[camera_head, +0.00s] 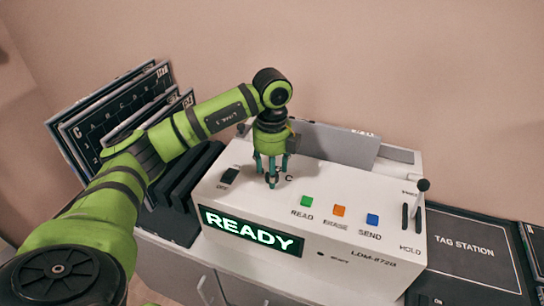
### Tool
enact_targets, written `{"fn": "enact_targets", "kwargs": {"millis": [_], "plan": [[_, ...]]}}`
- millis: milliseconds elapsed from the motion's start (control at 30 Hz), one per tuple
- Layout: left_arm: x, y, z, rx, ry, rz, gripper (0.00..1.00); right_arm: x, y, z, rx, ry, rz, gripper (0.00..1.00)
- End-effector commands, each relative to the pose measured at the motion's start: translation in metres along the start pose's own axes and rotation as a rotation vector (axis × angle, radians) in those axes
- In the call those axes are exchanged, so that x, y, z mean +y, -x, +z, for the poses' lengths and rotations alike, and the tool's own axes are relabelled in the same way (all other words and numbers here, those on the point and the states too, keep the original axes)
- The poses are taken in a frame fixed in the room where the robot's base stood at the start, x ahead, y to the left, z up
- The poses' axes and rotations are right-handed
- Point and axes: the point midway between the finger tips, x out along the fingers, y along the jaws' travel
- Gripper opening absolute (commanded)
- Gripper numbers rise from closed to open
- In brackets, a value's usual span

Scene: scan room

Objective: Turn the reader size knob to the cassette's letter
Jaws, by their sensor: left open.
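The reader (345,255) is a white box marked LDM-872B, with a green READY display (250,232) on its front. My left gripper (271,172) points straight down over the left part of the reader's top, its fingers spread open. The size knob is hidden beneath or between the fingers, so I cannot tell its setting or whether the fingers touch it. A printed letter C (289,178) shows just right of the fingers. Dark cassettes (112,118) lean in a rack at the left; the front one seems to carry a C at its corner. My right gripper is out of view.
A switch (229,176) is left of my fingers. Green READ (306,201), orange ERASE (339,210) and blue SEND (372,220) buttons are to the right. A grey panel (335,143) rises behind. A TAG STATION mat (465,247) lies right.

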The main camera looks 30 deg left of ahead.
Motion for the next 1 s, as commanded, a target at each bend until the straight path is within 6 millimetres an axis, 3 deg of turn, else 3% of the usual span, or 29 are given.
{"fn": "enact_targets", "kwargs": {"millis": [433,700,1000], "plan": [[-0.001,0.092,0.0,-0.002,-0.001,-0.005,0.56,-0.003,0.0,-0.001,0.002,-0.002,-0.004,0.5],[0.0,0.113,0.0,0.0,0.001,-0.001,0.56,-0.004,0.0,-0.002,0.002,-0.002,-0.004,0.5],[0.0,0.115,0.0,0.001,0.0,0.0,0.56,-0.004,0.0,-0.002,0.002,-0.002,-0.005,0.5]]}}
